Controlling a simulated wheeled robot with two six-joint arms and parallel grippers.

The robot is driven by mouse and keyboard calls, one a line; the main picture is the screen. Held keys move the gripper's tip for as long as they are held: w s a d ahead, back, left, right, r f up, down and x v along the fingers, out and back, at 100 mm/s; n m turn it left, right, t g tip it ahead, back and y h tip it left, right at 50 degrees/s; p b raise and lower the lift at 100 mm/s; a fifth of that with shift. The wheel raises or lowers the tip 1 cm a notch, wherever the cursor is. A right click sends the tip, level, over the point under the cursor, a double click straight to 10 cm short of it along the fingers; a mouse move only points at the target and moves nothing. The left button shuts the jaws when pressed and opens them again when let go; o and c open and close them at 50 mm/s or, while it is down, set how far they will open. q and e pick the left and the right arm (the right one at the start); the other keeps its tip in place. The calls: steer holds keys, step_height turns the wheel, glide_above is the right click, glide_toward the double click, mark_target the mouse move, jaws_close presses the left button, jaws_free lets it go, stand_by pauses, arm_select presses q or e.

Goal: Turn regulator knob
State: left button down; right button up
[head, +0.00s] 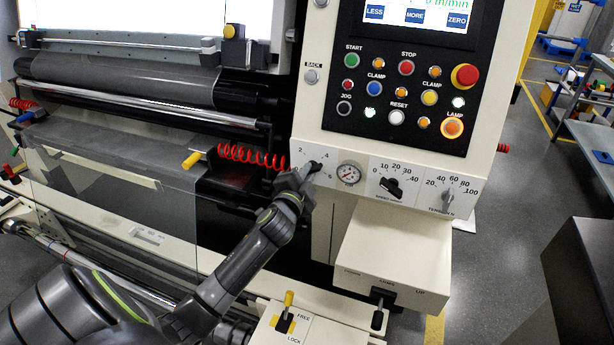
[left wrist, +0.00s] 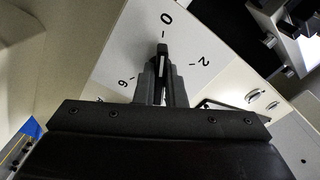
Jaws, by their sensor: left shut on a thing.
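The regulator knob (head: 317,165) is a small black knob on the white panel strip left of the round pressure gauge (head: 349,174). Numbers 2, 4 and 6 show around it in the head view. In the left wrist view the knob (left wrist: 162,52) is a dark bar with a white mark, in line with the printed 0. My left gripper (head: 310,172) reaches it from below. Its fingers (left wrist: 162,80) are shut on the knob, one on each side, and hide part of it. My right gripper is not in view.
To the right sit a black selector knob (head: 392,187) and a grey tension knob (head: 448,198). The button panel (head: 400,95) is above. A red coiled hose (head: 250,156) is left of my gripper. A white box with a lever (head: 392,262) juts out below.

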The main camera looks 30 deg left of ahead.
arm_select(q)
steer(key=shift+f, duration=0.15)
steer(key=c, duration=1.5)
jaws_free()
steer(key=shift+s, duration=0.1)
steer(key=b+v, duration=0.2)
steer(key=v, duration=1.5)
steer(key=shift+d, duration=0.15)
